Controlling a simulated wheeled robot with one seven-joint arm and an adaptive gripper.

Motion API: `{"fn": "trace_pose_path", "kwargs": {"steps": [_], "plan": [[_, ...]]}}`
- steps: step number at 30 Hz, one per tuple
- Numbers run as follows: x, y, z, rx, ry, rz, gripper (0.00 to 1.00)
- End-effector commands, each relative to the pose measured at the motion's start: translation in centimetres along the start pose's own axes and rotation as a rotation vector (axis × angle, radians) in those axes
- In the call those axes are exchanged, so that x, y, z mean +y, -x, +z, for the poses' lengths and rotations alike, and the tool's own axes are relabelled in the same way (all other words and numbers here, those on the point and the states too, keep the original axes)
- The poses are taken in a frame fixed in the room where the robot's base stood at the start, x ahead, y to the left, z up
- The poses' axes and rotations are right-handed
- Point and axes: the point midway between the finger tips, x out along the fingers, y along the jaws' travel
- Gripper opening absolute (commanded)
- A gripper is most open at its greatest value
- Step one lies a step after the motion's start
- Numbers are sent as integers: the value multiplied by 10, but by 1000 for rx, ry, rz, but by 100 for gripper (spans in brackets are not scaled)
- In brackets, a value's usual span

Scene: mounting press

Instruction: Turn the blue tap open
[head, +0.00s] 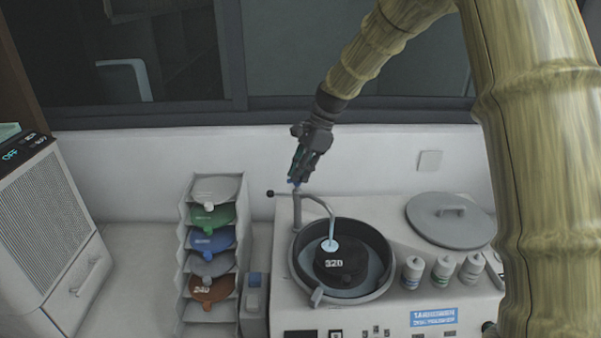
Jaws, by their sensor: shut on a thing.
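The blue tap (292,182) sits on top of the grey spout pipe (297,212) at the back left of the grinding machine. Only a small bit of blue shows; my fingers hide the rest. My gripper (296,177) comes down from above and is shut on the tap. The spout curves right over the round bowl (298,262). A pale blue stream (332,230) runs from the spout's end down to a pale patch on the black disc marked 320 (340,268).
A black-knobbed rod (271,193) sticks out left of the tap. A rack of coloured discs (184,262) stands left. A grey lid (450,222) and several small bottles (442,272) are at right. The wall with a window is close behind.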

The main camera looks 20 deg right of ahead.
Motion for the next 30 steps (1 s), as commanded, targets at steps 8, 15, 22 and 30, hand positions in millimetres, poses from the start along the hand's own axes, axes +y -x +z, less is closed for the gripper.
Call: {"fn": "trace_pose_path", "kwargs": {"steps": [8,15,22,30], "plan": [[-6,4,1,2,243,92,0],[-8,3,2,3,453,180,0],[-10,2,3,4,656,264,0],[-11,2,4,5,882,359,0]]}}
